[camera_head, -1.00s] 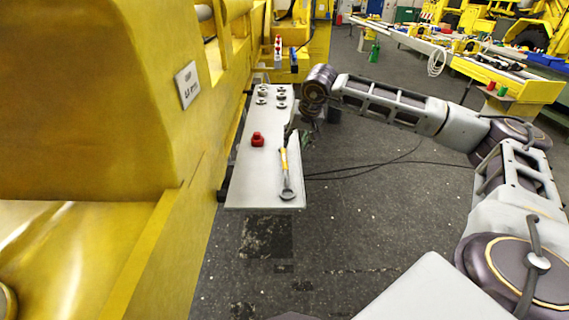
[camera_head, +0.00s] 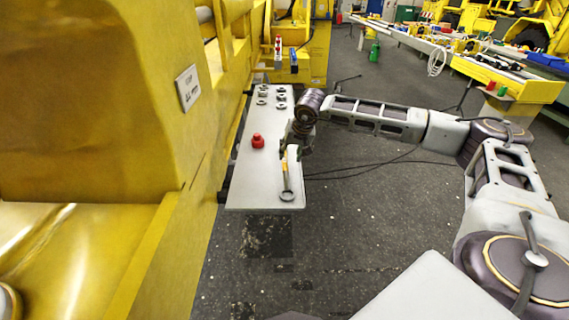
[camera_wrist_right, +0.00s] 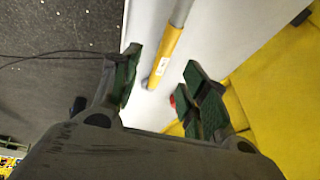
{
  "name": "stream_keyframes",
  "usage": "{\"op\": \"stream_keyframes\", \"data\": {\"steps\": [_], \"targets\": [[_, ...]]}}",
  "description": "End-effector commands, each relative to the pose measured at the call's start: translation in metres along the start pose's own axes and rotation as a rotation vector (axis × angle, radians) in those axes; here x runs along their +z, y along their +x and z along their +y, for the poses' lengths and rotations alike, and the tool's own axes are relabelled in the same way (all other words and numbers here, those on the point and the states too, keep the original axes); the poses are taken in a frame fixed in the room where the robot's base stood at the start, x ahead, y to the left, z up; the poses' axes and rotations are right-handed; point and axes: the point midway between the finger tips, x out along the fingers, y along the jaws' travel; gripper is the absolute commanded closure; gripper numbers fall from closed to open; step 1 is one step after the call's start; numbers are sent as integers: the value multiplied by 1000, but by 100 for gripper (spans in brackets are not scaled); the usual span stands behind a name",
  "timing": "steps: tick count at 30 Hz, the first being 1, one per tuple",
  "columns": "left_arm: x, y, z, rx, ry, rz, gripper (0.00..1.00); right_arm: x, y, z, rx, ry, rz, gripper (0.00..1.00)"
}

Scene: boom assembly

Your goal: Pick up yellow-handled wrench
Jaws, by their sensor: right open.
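The yellow-handled wrench (camera_head: 286,178) lies on the light grey table (camera_head: 255,185), its ring end towards the near right corner. In the right wrist view the wrench's yellow handle (camera_wrist_right: 165,55) and part of its grey shaft show between the fingers. My right gripper (camera_head: 293,146) is at the far end of the handle in the head view and hides that end. In the wrist view my right gripper (camera_wrist_right: 162,84) is open, with green-padded fingers on both sides of the handle, not closed on it. My left gripper is not in view.
A red part (camera_head: 257,141) stands on the table left of the gripper. Several grey metal rings (camera_head: 272,96) sit at the table's far end. The yellow machine (camera_head: 150,170) borders the table on the left. Open floor (camera_head: 390,215) lies to the right.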

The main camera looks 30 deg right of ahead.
Motion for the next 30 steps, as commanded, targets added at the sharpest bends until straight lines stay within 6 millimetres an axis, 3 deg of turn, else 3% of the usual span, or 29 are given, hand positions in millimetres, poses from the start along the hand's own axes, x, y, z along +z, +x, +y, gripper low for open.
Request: {"op": "stream_keyframes", "data": {"steps": [6,22,30], "targets": [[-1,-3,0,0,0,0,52,0,17,0,1,-1,0,56],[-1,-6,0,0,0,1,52,-1,23,-1,1,0,0,56],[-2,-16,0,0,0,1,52,-2,44,-5,1,-1,-1,56]]}}
